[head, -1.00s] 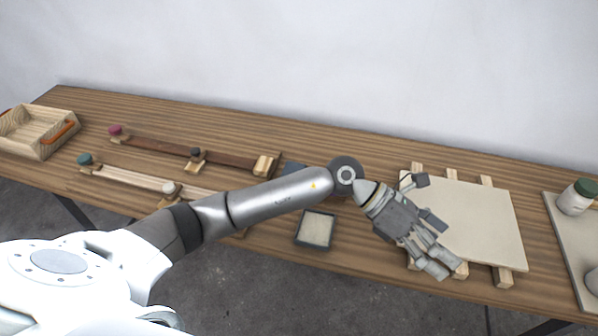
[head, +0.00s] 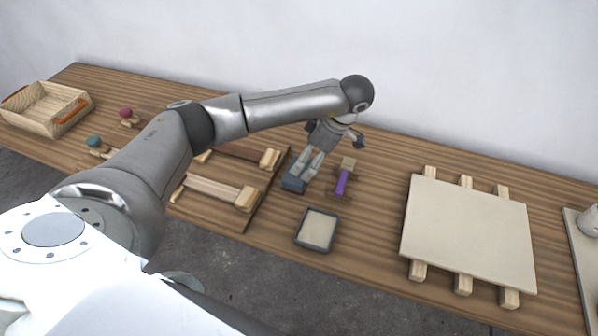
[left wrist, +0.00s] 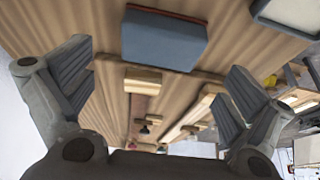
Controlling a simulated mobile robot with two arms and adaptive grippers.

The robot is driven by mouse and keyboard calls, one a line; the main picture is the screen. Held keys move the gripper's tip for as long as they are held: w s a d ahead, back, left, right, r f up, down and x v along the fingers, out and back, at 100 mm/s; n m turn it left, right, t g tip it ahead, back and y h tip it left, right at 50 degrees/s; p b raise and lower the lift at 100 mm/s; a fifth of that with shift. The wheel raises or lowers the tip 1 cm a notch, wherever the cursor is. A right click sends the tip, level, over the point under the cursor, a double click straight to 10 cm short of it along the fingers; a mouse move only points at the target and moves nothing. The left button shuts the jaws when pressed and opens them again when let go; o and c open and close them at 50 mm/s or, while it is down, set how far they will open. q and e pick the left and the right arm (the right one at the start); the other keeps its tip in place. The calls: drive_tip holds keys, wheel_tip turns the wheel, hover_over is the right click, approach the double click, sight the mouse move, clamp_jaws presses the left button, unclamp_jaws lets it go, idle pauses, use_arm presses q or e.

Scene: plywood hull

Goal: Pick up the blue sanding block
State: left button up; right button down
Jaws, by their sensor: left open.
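The blue sanding block (head: 293,184) lies on the wooden bench, left of centre in the head view, partly covered by my left gripper's fingers. In the left wrist view the blue block (left wrist: 163,40) shows whole at the top, with a reddish-brown edge along its far side. My left gripper (head: 305,167) points down at the block from above and behind. Its fingers (left wrist: 160,66) are spread apart and empty, with the block ahead between their lines. Whether the fingertips touch it cannot be told. My right gripper is not in view.
A purple-handled tool (head: 342,183) lies close right of the block. A grey-rimmed tray (head: 333,232) sits in front. Wooden clamp-like bars (head: 212,189) lie left. A pale board on battens (head: 468,235) stands right, with bare bench between. A wooden crate (head: 50,127) is far left.

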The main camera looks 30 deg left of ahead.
use_arm(q)
drive_tip(key=shift+x, duration=0.8)
drive_tip(key=p+x, duration=0.2)
drive_tip(key=x, duration=0.2)
drive_tip(key=shift+s+a, duration=0.15)
drive_tip(key=shift+a+f, duration=0.2)
drive_tip(key=shift+f, duration=0.3)
drive_tip(key=shift+c, duration=0.9)
drive_tip(key=c, duration=0.7)
